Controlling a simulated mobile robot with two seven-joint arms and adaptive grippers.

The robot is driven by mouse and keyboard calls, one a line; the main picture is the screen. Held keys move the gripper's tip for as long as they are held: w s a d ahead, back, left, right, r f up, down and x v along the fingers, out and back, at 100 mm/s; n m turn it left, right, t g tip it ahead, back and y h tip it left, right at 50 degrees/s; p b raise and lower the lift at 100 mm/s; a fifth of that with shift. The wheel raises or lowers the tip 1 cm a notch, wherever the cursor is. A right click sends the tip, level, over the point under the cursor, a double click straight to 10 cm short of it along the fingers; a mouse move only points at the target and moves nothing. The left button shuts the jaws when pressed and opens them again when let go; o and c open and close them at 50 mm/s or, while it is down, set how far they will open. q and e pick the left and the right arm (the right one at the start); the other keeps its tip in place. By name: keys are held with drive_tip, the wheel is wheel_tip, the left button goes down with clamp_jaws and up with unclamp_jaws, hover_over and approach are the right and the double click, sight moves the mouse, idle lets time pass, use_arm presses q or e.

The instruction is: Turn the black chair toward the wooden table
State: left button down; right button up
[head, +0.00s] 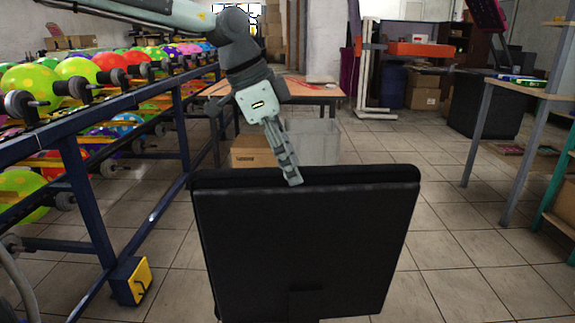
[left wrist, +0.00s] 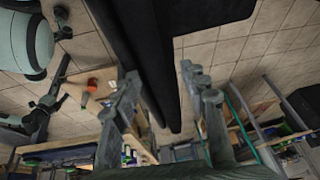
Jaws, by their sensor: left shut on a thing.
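The black chair (head: 305,250) stands close in front of me in the head view, its broad backrest facing me; its seat and base are hidden or out of frame. My left gripper (head: 292,178) reaches down to the top edge of the backrest near its middle. In the left wrist view, the black backrest (left wrist: 145,45) passes between the two fingers of my left gripper (left wrist: 163,100), which is shut on it. A table with a wooden top (head: 312,90) stands behind the chair. My right gripper is not seen in the head view.
A cardboard box (head: 253,150) and a grey bin (head: 313,142) lie beyond the chair. A wooden-topped workbench (head: 530,89) is at right; tiled floor between is clear.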

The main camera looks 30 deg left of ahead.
use_arm(q)
drive_tip(key=shift+s+f, duration=0.1)
drive_tip(key=shift+f, duration=0.1)
drive_tip(key=c, duration=0.8)
unclamp_jaws()
drive_tip(key=shift+r, duration=0.1)
drive_tip(key=shift+r, duration=0.25)
drive_tip(key=v, duration=1.1)
drive_tip(key=shift+r, duration=0.25)
